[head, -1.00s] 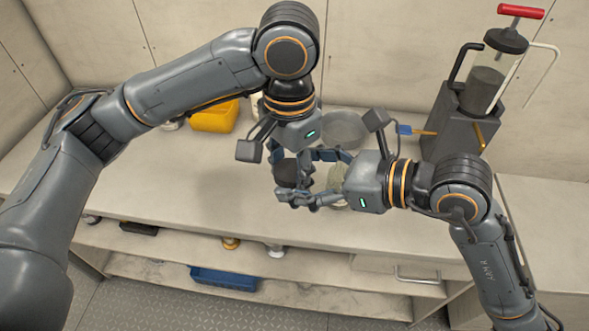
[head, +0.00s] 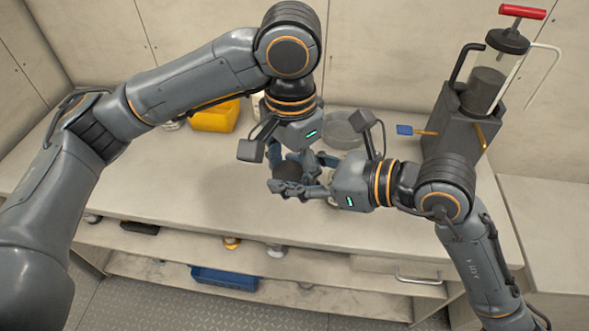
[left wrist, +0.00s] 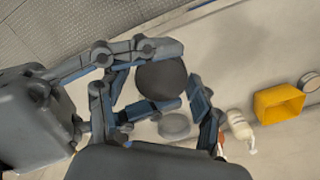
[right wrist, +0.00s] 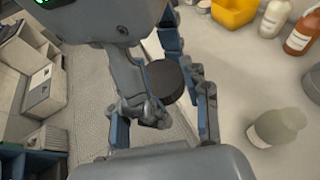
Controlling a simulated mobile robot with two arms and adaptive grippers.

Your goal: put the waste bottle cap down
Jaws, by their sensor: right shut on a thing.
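The dark round waste bottle cap (head: 288,170) is held above the bench between my two grippers. It shows in the left wrist view (left wrist: 161,80) and the right wrist view (right wrist: 164,80). My right gripper (head: 285,188) is shut on it. My left gripper (head: 290,160) comes from above, with its fingers apart around the cap; its own contact with the cap is unclear. The fingers of both grippers overlap closely. A translucent greenish bottle (right wrist: 272,128) stands on the bench in the right wrist view.
A grey round vessel (head: 343,128) stands behind the grippers. A yellow bin (head: 214,116) is at back left, with a white bottle (left wrist: 239,126) beside it. A dark stand with a pump (head: 462,125) is at right. The bench front left (head: 170,195) is clear.

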